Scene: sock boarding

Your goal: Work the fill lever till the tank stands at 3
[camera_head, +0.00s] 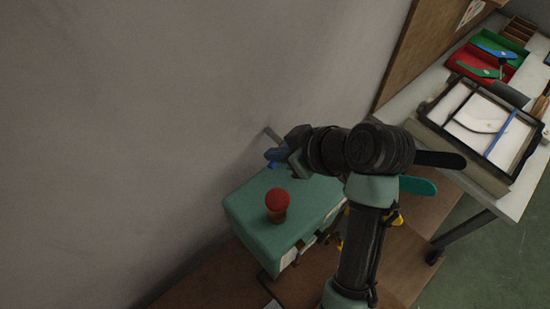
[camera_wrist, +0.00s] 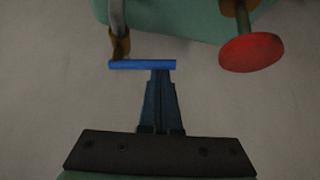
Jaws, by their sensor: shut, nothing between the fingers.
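A green box-shaped unit (camera_head: 255,215) stands by the wall, with a red mushroom-shaped knob (camera_head: 277,199) on top. In the wrist view the red knob (camera_wrist: 252,52) is at the upper right. There a grey lever arm (camera_wrist: 118,18) with a brown joint ends in a bright blue crossbar (camera_wrist: 128,65). My gripper (camera_wrist: 160,73) is shut and empty, its fingertips at the right half of the crossbar; I cannot tell whether they touch it. In the head view my gripper (camera_head: 277,156) is above the unit's far side, partly hidden by my wrist. No tank level is readable.
The grey wall (camera_head: 150,120) is close behind and left of the unit. A white table (camera_head: 515,195) at the right holds a black-framed tray (camera_head: 425,108), and red (camera_head: 468,62) and green (camera_head: 513,47) bins. Brown boarding (camera_head: 200,280) lies below the unit.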

